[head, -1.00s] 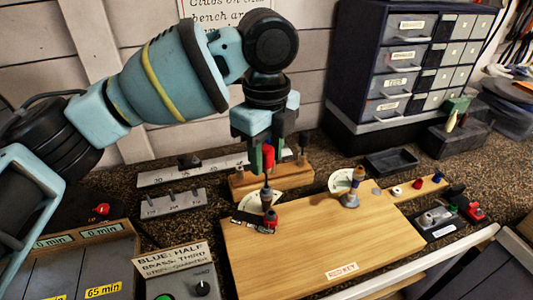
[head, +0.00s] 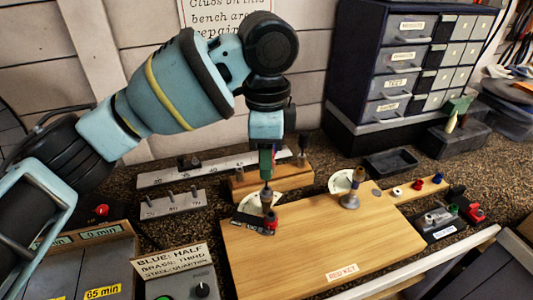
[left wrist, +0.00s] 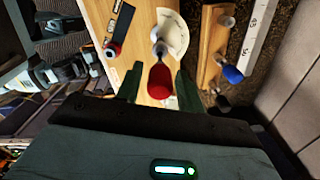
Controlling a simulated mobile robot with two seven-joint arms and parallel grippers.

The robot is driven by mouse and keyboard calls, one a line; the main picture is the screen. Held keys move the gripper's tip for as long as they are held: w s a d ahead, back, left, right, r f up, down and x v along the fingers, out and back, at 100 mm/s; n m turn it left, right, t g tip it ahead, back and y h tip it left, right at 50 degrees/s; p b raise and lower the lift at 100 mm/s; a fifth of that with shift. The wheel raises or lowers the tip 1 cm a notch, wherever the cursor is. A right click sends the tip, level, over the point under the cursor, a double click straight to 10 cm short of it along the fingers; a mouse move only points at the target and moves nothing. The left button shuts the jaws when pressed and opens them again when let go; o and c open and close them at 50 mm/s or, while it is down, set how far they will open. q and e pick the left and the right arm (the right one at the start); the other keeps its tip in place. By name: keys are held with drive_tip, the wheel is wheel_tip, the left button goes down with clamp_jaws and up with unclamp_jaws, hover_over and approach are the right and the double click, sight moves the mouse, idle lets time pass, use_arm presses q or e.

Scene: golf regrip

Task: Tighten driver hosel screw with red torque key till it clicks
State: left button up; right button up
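The red torque key (left wrist: 160,80) stands upright between my left gripper's (left wrist: 159,80) two green fingers in the left wrist view. A gap shows beside the handle, so the fingers look open around it. In the head view my left gripper (head: 267,158) hides most of the key. Below it, a hosel-like post (head: 267,197) stands at the back left of the wooden board (head: 320,245), in front of a white dial (left wrist: 175,32). Whether the key tip sits in the screw is hidden. My right gripper is out of view.
A wooden rack (head: 240,188) behind holds other tools, including a blue-handled one (left wrist: 232,75). A second post with a dial (head: 349,195) stands right. A control box (head: 180,280) is front left; drawers (head: 405,60) stand behind right.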

use_arm(q)
drive_tip(key=n, duration=0.5)
drive_tip(key=shift+n, duration=0.4)
clamp_jaws()
drive_tip(key=m, duration=0.4)
drive_tip(key=shift+m, duration=0.9)
drive_tip(key=m, duration=0.2)
drive_tip(key=shift+m, duration=1.9)
